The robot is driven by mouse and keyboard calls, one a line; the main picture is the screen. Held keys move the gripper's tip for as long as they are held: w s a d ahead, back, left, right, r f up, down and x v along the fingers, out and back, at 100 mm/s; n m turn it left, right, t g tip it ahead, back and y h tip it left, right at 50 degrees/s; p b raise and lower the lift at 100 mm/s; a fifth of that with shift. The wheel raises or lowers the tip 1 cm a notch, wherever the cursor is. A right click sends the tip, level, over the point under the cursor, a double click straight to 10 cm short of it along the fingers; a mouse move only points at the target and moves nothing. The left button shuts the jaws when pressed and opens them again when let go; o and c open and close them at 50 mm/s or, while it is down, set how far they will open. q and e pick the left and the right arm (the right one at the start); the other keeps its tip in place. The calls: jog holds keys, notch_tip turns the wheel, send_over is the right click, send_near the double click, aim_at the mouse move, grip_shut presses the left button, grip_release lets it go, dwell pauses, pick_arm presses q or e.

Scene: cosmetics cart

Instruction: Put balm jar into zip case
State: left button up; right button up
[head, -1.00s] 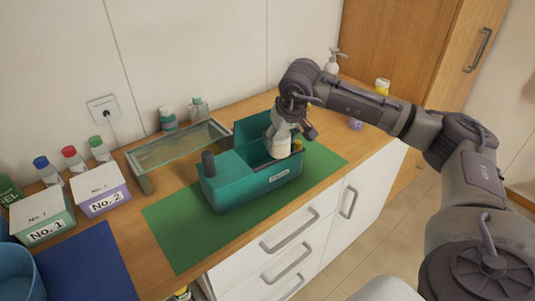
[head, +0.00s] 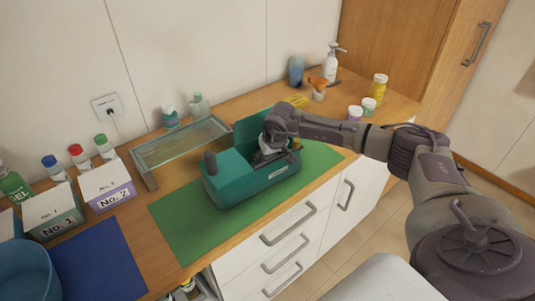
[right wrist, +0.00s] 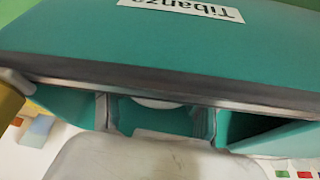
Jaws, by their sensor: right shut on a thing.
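The teal zip case (head: 250,184), labelled Tibanza, stands on the green mat with its lid raised at the back. My right gripper (head: 265,155) reaches down into its open compartment from above, and its fingertips are hidden by the case wall. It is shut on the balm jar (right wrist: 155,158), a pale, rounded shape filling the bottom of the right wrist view. The jar is hidden in the head view. The right wrist view also shows the case's front wall and dark rim (right wrist: 150,40) close by. My left gripper is not in view.
A yellow item (head: 296,144) is at the case's right end. A glass tray (head: 180,146) stands behind left. Boxes No. 1 (head: 52,212) and No. 2 (head: 106,186) are at left. Bottles and jars stand at the back right. The green mat (head: 195,230) is clear in front left.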

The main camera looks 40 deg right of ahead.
jog(key=shift+w, duration=0.15)
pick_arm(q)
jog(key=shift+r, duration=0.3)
pick_arm(e)
jog(key=shift+f, duration=0.1)
jog(key=shift+f+b, duration=0.2)
jog(key=shift+b, duration=0.1)
jog(key=o, duration=1.2)
jog(key=shift+r, duration=0.1)
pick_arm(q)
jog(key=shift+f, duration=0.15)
pick_arm(e)
jog(key=shift+o, duration=0.2)
